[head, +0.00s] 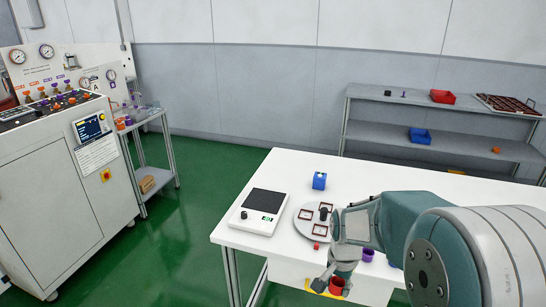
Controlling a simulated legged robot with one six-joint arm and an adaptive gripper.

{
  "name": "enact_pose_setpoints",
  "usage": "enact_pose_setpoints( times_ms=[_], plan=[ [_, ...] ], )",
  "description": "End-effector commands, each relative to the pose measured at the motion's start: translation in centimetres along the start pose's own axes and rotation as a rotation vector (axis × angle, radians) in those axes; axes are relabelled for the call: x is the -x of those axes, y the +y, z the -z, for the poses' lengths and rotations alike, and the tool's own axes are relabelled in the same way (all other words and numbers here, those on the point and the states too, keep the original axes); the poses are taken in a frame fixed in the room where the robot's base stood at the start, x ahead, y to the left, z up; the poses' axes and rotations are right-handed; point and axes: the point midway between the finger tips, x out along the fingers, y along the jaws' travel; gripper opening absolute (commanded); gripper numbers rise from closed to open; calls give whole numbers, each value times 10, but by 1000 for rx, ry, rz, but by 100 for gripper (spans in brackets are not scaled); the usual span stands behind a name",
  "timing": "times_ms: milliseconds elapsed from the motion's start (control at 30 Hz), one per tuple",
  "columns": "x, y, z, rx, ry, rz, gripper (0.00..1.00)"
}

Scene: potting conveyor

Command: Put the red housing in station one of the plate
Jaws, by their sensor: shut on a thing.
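The plate (312,220) is a round grey disc on the white table. It carries several square dark-red frames and a small black knob. Which frame is station one cannot be told from here. My gripper (334,284) points down at the table's front edge, in the lower middle of the head view. It is shut on a red cup-like piece, which looks like the red housing (337,287). The piece is partly hidden by the fingers, and it is apart from the plate, nearer to me. My arm hides the plate's right edge.
A white device with a dark top (262,207) stands left of the plate. A shelf (400,100) stands behind.

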Motion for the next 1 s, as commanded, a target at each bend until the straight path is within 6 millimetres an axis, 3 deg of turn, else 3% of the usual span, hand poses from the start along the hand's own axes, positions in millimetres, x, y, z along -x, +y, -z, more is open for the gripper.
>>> enact_pose_setpoints(
  times_ms=[300, 500, 1000],
  plan=[
    [-73, -38, 45, 455, -5, -1, 24],
    [-107, -51, 60, 656, -3, 0, 24],
    [-115, -54, 64, 714, -1, 2, 24]
  ],
)
